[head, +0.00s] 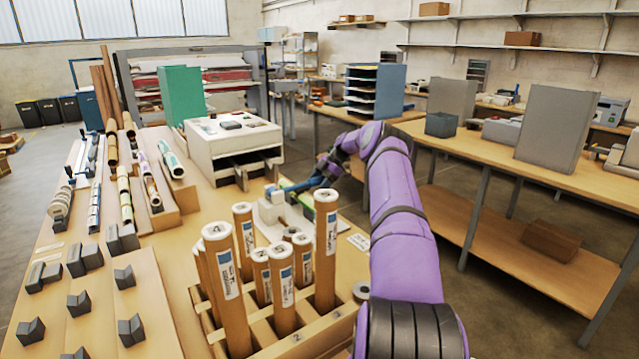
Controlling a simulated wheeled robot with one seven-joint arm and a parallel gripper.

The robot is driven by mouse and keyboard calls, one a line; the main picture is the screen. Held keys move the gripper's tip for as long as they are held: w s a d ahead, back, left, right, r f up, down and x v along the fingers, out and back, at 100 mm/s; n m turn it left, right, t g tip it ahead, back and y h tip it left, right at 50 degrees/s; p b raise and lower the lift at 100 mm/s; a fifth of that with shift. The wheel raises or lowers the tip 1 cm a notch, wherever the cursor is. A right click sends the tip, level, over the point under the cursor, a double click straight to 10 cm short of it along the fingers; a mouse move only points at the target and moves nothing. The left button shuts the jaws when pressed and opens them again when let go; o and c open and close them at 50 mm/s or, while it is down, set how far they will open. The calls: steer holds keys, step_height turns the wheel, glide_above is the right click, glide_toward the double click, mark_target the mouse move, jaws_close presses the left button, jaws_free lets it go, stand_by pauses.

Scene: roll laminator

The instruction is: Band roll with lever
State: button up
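Several brown rolls with white-and-blue labels stand upright in a wooden rack (330,325) at the front; a tall one is at the right (326,250). Behind them a small pale device (272,209) sits on the table, with a light block on top. A blue bar-like part (300,185) reaches from it toward my gripper (312,183); I cannot tell whether this is the lever or part of the gripper. My purple arm comes in from the lower right and bends left to the device. The fingertips are too small to make out, and rolls hide part of the device.
A white box-shaped machine (232,138) stands behind the device. More rolls lie in rows on holders at the left (125,195), with dark V-blocks (78,305) in front. A second wooden bench (500,150) stands at the right, across a floor gap.

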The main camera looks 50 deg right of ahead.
steer(key=v, duration=1)
steer(key=shift+d+r, duration=0.25)
steer(key=shift+r, duration=0.05)
steer(key=shift+s, duration=0.1)
